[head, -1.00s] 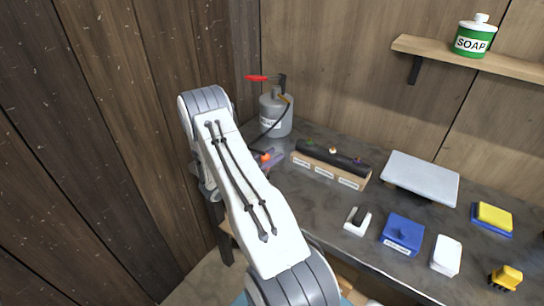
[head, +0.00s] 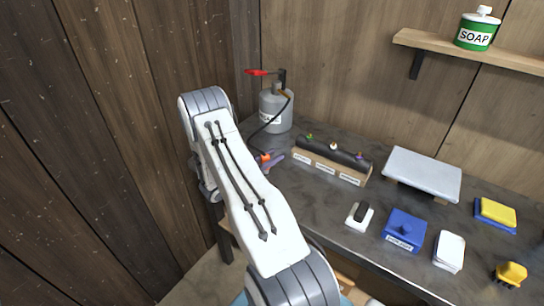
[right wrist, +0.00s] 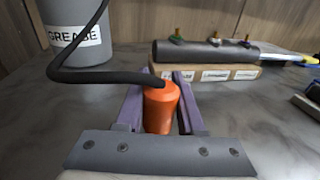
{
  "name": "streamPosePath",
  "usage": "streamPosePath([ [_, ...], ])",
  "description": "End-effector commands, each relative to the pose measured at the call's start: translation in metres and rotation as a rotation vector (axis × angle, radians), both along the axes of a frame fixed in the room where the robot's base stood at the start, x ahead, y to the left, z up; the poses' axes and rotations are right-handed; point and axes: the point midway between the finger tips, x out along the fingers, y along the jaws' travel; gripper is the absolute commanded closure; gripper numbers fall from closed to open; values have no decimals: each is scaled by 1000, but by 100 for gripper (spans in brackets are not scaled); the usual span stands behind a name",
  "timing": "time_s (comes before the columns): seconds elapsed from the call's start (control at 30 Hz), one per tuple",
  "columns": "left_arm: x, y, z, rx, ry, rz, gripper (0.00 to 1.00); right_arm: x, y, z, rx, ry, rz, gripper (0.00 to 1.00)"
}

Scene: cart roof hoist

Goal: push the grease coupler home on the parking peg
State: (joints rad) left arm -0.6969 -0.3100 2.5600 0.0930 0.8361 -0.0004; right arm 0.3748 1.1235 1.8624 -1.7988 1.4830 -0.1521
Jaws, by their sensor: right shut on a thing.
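The grease coupler is an orange, rounded cylinder (right wrist: 161,108) with a black hose running from its top. In the right wrist view my right gripper (right wrist: 161,118) has purple fingers on both sides of it and is shut on it. In the head view the coupler (head: 264,158) shows as a small orange spot by a purple finger, partly behind my right arm. The hose leads toward a grey canister labelled GREASE (right wrist: 78,32), which also stands at the back in the head view (head: 276,108). I cannot make out the parking peg. My left gripper is not in view.
A wooden rack with a black bar (head: 333,160) and coloured knobs stands beyond the coupler. A grey slab (head: 422,173), a white block with a black top (head: 359,216), a blue block (head: 404,230) and yellow items stand to the right. Bare bench top lies between.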

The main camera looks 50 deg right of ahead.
Motion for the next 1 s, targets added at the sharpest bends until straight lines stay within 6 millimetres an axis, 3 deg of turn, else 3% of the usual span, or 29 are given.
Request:
streamPosePath([
  [0.2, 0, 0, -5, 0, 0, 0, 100, 0, 0, -7, 0, 0, 0, 100],
  [0.23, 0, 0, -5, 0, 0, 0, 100, 0, 0, -6, -1, -1, 0, 55],
  [0.3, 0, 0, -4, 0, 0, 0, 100, 0, 0, -5, 0, 0, 0, 28],
  [0.67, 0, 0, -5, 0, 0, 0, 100, 1, 3, -5, 0, 0, 2, 27],
  [0.77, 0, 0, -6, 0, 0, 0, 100, 3, 13, -5, 0, 1, 3, 27],
  [1.0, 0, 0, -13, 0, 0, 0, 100, 10, 59, -3, 0, 1, 7, 27],
])
